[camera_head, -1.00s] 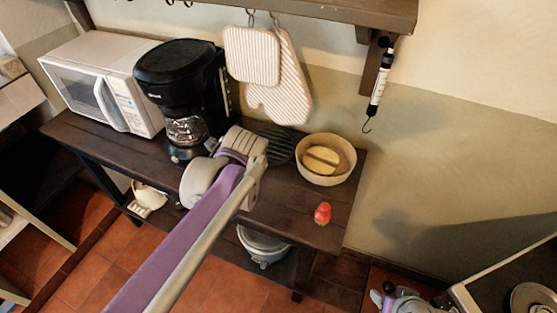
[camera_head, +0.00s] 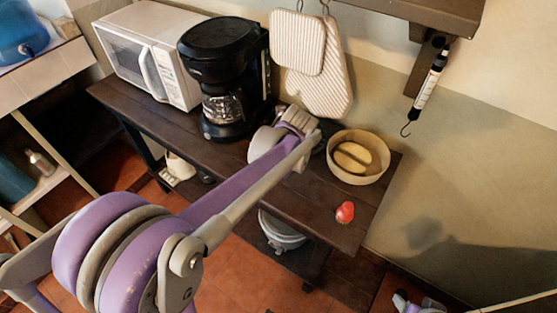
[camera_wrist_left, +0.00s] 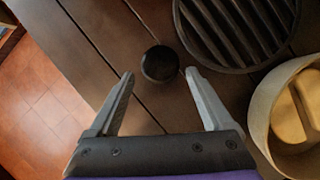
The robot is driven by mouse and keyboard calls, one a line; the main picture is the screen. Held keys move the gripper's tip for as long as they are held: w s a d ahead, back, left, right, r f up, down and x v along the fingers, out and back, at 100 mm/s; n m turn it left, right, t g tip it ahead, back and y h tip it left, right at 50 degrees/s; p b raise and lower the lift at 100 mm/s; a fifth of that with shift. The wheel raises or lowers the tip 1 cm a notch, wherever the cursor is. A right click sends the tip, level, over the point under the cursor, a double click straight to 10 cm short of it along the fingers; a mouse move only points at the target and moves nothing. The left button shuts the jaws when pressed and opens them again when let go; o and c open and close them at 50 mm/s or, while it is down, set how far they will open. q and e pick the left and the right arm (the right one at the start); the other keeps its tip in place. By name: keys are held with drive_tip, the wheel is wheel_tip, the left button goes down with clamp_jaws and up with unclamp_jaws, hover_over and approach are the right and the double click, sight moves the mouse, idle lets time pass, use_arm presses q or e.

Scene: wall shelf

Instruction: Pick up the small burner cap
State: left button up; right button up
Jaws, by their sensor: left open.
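The small burner cap (camera_wrist_left: 160,63) is a round black disc on the dark wooden table in the left wrist view. My left gripper (camera_wrist_left: 159,74) is open, with one finger on each side just short of the cap. I see no contact between fingers and cap. In the head view my left arm reaches over the table, and its wrist hides the cap and the fingers.
A round dark ribbed grate (camera_wrist_left: 240,30) lies right of the cap. A tan bowl (camera_head: 335,166) with yellow pieces stands beyond it. A coffee maker (camera_head: 222,60), a microwave (camera_head: 150,50) and a red object (camera_head: 345,212) share the table (camera_head: 345,235).

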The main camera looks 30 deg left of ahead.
use_arm(q)
drive_tip(key=x, duration=0.2)
drive_tip(key=shift+w+f, duration=0.1)
drive_tip(key=shift+f, duration=0.15)
drive_tip(key=c, duration=1.1)
drive_tip(key=shift+c, duration=0.2)
drive_tip(key=shift+r, duration=0.2)
